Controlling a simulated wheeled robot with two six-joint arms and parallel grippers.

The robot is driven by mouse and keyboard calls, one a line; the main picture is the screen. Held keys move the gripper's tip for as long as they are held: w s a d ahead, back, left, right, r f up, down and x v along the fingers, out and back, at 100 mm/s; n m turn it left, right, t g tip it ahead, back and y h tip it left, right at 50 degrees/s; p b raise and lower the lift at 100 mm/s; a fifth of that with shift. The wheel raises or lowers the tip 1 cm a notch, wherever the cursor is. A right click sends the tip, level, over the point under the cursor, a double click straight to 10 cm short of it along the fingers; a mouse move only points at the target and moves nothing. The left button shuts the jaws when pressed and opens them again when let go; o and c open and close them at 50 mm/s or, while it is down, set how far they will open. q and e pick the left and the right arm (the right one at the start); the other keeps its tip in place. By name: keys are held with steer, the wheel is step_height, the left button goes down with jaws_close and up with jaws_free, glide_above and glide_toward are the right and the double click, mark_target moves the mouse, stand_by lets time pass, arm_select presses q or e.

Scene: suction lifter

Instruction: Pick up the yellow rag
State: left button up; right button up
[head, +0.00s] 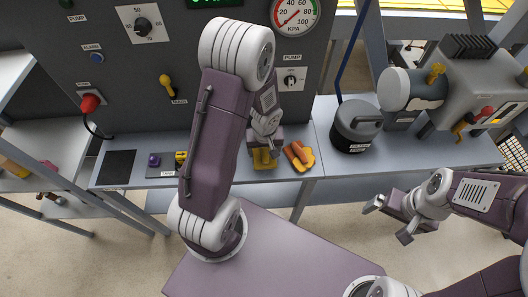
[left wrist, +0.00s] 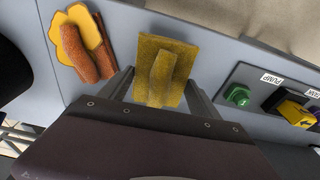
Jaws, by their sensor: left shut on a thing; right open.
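The yellow rag (head: 264,160), a mustard cloth with a raised fold along its middle, is at the front part of the grey bench (head: 330,160). In the left wrist view the rag (left wrist: 162,72) lies between my two fingers. My left gripper (head: 266,147) reaches down to it and is shut on its raised fold. The flat part of the rag spreads around the fold and appears on or very close to the bench top. My right gripper (head: 388,221) is open and empty, over the floor at the right, away from the bench.
A brown-orange item on a yellow piece (head: 303,157) lies right beside the rag; it also shows in the left wrist view (left wrist: 88,48). A small plate with purple and yellow knobs (head: 154,160) is to the left. A dark canister (head: 356,127) stands right. A gauge panel (head: 140,75) rises behind.

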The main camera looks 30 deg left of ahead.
mark_target(264, 156)
arm_select(q)
steer(key=d+r+b, duration=0.1)
steer(key=d+r, duration=0.6)
steer(key=d, duration=0.4)
steer(key=shift+d, duration=0.35)
stand_by(0.4)
steer(key=a+f, duration=0.2)
steer(key=a, duration=0.2)
steer(key=a+f, duration=0.2)
steer(key=a, duration=0.2)
steer(key=a+f, duration=0.3)
steer(key=a, duration=0.1)
step_height(264, 156, down, 4)
steer(key=shift+s+d+r+b, duration=0.1)
steer(key=shift+d+b, duration=0.05)
steer(key=shift+b, duration=1.1)
